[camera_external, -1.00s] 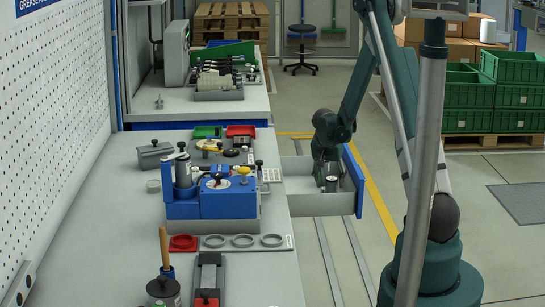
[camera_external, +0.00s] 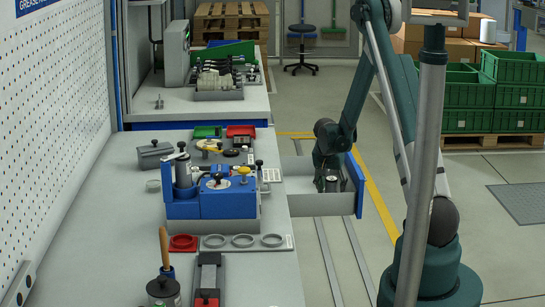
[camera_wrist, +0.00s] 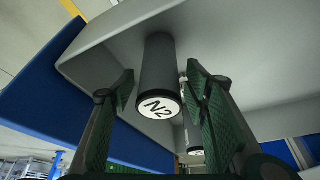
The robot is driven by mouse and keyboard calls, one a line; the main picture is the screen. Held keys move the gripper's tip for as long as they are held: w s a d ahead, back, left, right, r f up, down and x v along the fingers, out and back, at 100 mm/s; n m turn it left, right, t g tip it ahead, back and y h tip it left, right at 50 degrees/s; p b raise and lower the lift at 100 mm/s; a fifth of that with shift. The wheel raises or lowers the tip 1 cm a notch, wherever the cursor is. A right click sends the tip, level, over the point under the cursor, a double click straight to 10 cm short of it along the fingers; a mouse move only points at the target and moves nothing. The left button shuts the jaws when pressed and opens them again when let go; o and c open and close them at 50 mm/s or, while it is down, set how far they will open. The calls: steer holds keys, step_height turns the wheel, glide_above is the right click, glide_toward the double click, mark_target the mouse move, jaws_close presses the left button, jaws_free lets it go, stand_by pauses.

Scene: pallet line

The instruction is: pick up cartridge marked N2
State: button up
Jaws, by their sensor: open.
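The cartridge marked N2 (camera_wrist: 158,80) is a dark grey cylinder with a white end label. In the wrist view it stands between the two spread fingers of my gripper (camera_wrist: 160,112), with gaps on both sides. My gripper is open and empty. A second cartridge (camera_wrist: 194,138) with a white end is partly hidden behind the right finger; its mark is unreadable. In the external view my gripper (camera_external: 328,172) is down inside the open drawer (camera_external: 310,206). A grey cylinder (camera_external: 331,184) shows there, but its mark cannot be read.
The drawer's blue front panel (camera_external: 359,186) stands close to the right of my gripper. A blue fixture (camera_external: 228,200) with a lever stands on the bench (camera_external: 125,215) to the left. Grey rings (camera_external: 243,240) lie in front of it.

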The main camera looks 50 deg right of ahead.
steer(key=shift+b+x, duration=0.3)
steer(key=shift+x, duration=1.3)
steer(key=c, duration=1.1)
steer(key=shift+r, duration=0.15)
steer(key=shift+c, duration=0.2)
steer(key=shift+r+p, duration=1.15)
steer(key=shift+r, duration=3.7)
